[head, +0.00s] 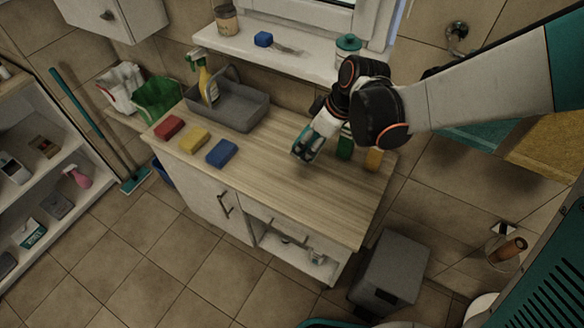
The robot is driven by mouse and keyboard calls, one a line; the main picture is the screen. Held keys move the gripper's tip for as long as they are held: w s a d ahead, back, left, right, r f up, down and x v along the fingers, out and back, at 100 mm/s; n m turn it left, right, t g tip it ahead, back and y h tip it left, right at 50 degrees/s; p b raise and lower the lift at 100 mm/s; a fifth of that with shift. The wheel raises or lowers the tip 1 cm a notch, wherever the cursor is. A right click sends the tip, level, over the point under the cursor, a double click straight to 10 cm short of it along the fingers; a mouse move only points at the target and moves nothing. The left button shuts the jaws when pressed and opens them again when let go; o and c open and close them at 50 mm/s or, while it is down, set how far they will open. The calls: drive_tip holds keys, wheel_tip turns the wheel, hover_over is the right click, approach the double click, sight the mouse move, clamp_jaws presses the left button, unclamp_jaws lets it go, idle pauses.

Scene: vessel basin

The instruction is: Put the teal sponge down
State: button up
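My gripper (301,154) is over the back right part of the wooden counter (285,185), pointing down and left. A small teal patch shows at its end, among white and dark parts. I cannot tell whether this is the teal sponge or part of my gripper's casing. The fingers are too small and hidden to tell if they are open or shut. No other teal sponge shows clearly. A red sponge (169,127), a yellow sponge (194,139) and a blue sponge (221,153) lie in a row on the left of the counter.
A grey basin (228,107) with a spray bottle (208,84) stands at the back left. A green item (345,148) and an orange item (374,159) stand right of my gripper. The counter's middle and front are clear.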

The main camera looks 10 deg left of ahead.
drive_tip(key=b, duration=0.8)
hover_over(304, 185)
drive_tip(key=f, duration=0.9)
drive_tip(key=d+f, duration=0.1)
drive_tip(key=f, duration=0.3)
drive_tip(key=shift+s+f, duration=0.1)
drive_tip(key=shift+f, duration=0.15)
drive_tip(key=shift+f+b, duration=1.7)
drive_tip(key=shift+f, duration=0.4)
drive_tip(key=shift+f+b, duration=0.4)
drive_tip(key=shift+b, duration=0.05)
drive_tip(key=shift+s+f, duration=0.1)
drive_tip(key=shift+f, duration=0.05)
drive_tip(key=o, duration=1.1)
drive_tip(key=shift+f, duration=0.1)
drive_tip(key=shift+c, duration=0.2)
drive_tip(key=shift+r, duration=0.2)
